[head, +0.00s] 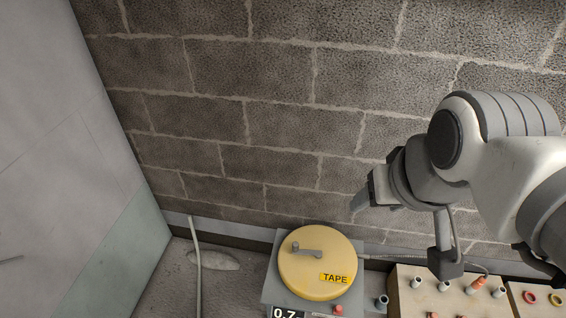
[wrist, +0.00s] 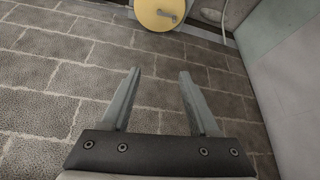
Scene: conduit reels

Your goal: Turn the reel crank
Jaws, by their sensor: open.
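A round yellow reel (head: 318,279) with a "TAPE" label lies on a grey base (head: 272,290) at the bottom middle of the head view. A grey crank (head: 308,251) with a small knob at its left end sits on top of the reel. My gripper (head: 358,203) is up and to the right of the reel, apart from it, in front of the block wall. In the wrist view my gripper (wrist: 158,75) is open and empty. The reel (wrist: 152,12) shows at the top of that view, beyond the fingertips, with the crank (wrist: 168,14) on it.
A wooden box (head: 405,293) with several pegs stands right of the reel, with another box (head: 525,292) holding coloured rings beside it. The brick wall (head: 280,130) rises behind; a grey panel (head: 70,130) stands at left.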

